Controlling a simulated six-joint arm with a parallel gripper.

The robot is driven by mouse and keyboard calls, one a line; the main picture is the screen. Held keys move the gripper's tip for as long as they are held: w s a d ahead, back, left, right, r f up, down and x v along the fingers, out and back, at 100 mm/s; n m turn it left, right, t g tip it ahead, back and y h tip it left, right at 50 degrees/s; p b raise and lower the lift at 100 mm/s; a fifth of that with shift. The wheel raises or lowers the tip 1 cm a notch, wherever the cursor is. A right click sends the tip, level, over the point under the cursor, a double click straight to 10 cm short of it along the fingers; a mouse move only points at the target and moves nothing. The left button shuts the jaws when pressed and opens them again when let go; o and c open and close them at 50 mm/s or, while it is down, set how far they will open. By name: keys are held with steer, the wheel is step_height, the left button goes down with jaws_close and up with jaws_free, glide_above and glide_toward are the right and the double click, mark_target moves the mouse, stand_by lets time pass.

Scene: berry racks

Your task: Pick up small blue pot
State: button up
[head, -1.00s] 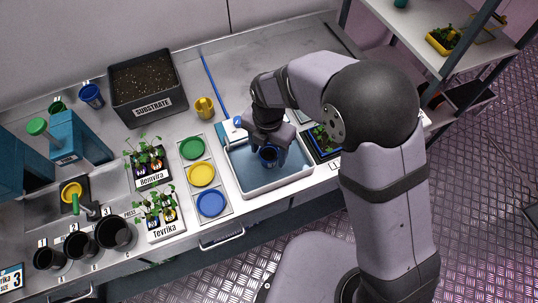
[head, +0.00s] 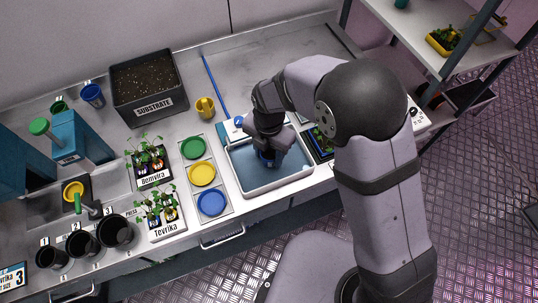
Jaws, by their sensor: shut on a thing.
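The small blue pot (head: 268,159) is in the white-rimmed tray with a blue-grey floor, near the tray's middle. My gripper (head: 268,148) is over it from above and is shut on it. The gripper and wrist hide most of the pot, and only a dark blue part shows below the fingers. I cannot tell whether the pot touches the tray floor. The white tray (head: 263,192) sits at the front edge of the bench.
Green, yellow and blue discs (head: 202,174) lie in a holder left of the tray. A yellow cup (head: 205,107) stands behind them. Seedling trays (head: 150,178) stand further left, and a dark planted tray (head: 321,151) is close on the right. The substrate box (head: 150,95) is at the back.

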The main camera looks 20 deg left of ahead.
step_height(320, 180, up, 10)
steer(key=b, duration=0.3)
steer(key=r+n+b, duration=0.1)
steer(key=r+b, duration=0.1)
steer(key=b, duration=0.3)
glide_above(211, 204)
steer(key=shift+s+f, duration=0.1)
steer(key=shift+f, duration=0.05)
stand_by(0.3)
steer(key=shift+d+f+p, duration=0.1)
steer(key=shift+f+p, duration=1.05)
steer(key=shift+f, duration=3.9)
steer(key=shift+f, duration=0.6)
